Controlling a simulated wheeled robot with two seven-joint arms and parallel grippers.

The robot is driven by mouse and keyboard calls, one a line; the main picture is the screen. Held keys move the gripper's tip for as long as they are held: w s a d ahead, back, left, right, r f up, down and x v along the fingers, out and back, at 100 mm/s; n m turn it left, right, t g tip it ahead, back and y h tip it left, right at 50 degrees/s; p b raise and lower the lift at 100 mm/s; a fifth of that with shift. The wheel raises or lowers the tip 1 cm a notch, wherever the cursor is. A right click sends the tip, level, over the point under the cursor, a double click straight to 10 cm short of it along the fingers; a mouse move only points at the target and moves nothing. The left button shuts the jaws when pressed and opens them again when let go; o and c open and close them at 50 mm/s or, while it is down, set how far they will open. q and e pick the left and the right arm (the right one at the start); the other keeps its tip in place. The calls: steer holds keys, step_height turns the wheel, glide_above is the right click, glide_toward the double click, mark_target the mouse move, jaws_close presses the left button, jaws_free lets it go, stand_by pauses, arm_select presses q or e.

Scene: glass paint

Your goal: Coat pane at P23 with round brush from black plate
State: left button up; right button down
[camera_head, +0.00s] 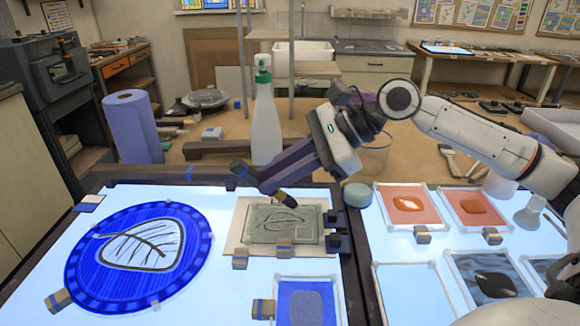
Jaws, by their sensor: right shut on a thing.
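My right gripper (258,178) comes in from the right and is shut on a brush (285,198). That pane lies on a beige board on the lit table. I cannot tell whether the tip touches the glass; it appears to be above it. A blue pane (306,303) with a greyish patch lies in front of it. No P23 label is readable, and I cannot make out the black plate. My left gripper is not in view.
A large round blue pane with a leaf (90,240) lies on the left. A white bottle (266,125) and blue paper roll (133,128) stand behind. Orange panes (385,207) and dark-patterned panes (465,268) lie on the right lit table. Small wooden blocks sit beside the panes.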

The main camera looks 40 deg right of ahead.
steer(key=w+a, duration=0.2)
steer(key=a, duration=0.5)
steer(key=shift+w+a+f, duration=0.15)
steer(key=shift+w+a, duration=0.1)
stand_by(0.4)
stand_by(0.3)
steer(key=shift+f, duration=0.2)
steer(key=shift+s+f, duration=0.1)
steer(key=shift+f, duration=0.2)
stand_by(0.6)
steer(key=s+d+b, duration=0.3)
steer(key=s+d, duration=0.1)
steer(key=shift+d, duration=0.35)
stand_by(0.4)
